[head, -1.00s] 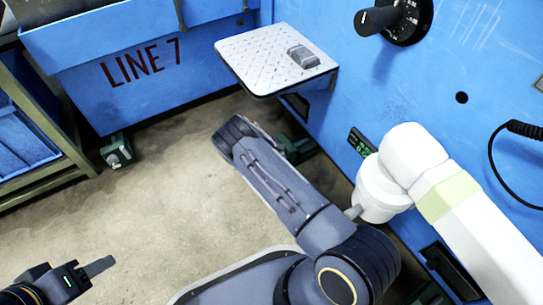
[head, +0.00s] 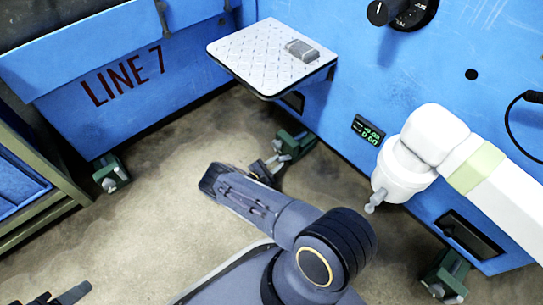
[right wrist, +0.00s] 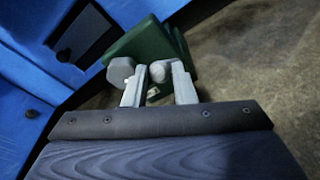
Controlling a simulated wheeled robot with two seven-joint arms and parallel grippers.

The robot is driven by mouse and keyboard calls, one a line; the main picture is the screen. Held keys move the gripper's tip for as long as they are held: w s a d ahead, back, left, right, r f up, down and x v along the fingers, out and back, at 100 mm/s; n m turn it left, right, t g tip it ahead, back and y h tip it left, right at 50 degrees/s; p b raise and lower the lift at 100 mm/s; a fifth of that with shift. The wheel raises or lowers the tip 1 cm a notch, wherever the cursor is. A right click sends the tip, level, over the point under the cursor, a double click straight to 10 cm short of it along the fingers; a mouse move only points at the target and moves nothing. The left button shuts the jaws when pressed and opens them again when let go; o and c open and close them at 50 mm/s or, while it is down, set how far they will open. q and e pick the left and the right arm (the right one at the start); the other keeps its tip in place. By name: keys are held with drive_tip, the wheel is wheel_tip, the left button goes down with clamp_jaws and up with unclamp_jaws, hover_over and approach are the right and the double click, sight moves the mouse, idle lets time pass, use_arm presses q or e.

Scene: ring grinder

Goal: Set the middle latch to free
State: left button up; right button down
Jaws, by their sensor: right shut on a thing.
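The middle latch (head: 293,143) is a green block low at the machine's base, below the shelf. In the right wrist view the green block (right wrist: 150,40) has a grey, round-ended handle (right wrist: 158,72). A second grey knob (right wrist: 120,70) shows just left of the fingers. My left gripper (head: 75,293) is at the bottom left, away from the latches; its finger opening is unclear.
Similar green latches stand at the left (head: 111,174) and lower right (head: 445,275). A metal shelf (head: 250,60) juts out above the middle latch. A white jointed arm (head: 420,150) reaches in from the right. The concrete floor (head: 150,235) at the left is open.

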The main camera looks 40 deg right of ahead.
use_arm(q)
drive_tip(key=shift+w, duration=0.4)
use_arm(e)
drive_tip(key=shift+w+a+f+h, duration=0.1)
drive_tip(key=shift+w+h, duration=0.1)
drive_tip(key=shift+h, duration=0.1)
drive_tip(key=c, duration=1.2)
unclamp_jaws()
drive_tip(key=shift+c, duration=0.2)
drive_tip(key=shift+s, duration=0.1)
drive_tip(key=shift+a, duration=0.25)
drive_tip(key=s+a, duration=0.1)
drive_tip(key=a, duration=0.6)
drive_tip(key=shift+r, duration=0.2)
drive_tip(key=shift+s+a, duration=0.1)
drive_tip(key=shift+a, duration=0.05)
